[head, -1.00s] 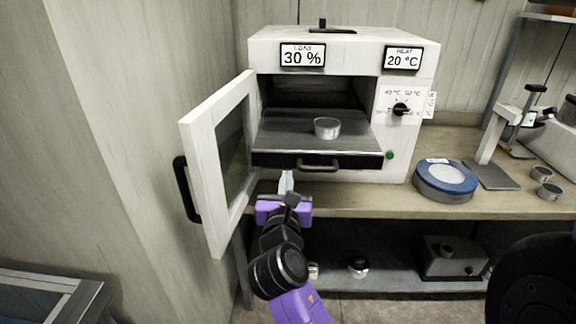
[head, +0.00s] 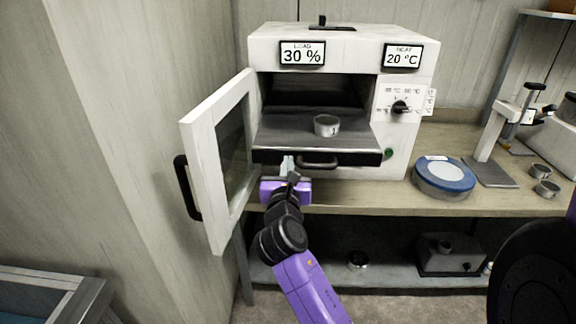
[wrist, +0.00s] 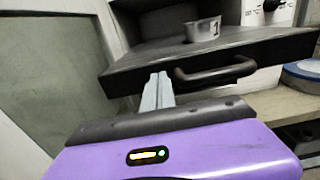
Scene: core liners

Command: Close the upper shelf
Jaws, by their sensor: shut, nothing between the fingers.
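The upper shelf (head: 280,132) is a grey pull-out tray sticking out of the white oven (head: 345,42). Its black front carries a bar handle (head: 318,162), which also shows in the wrist view (wrist: 215,72). A small metal tin (head: 326,125) marked 1 stands on the shelf. My gripper (head: 287,165) is shut and empty, just in front of the shelf's black front, left of the handle. In the wrist view the fingertips (wrist: 158,78) reach the lower front edge of the shelf; I cannot tell whether they touch it.
The oven door (head: 218,160) stands open on the left, close to my arm. A blue-topped round tin (head: 444,176) sits on the bench (head: 400,200) at the right. A lower shelf (head: 395,275) below holds a grey box (head: 452,255).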

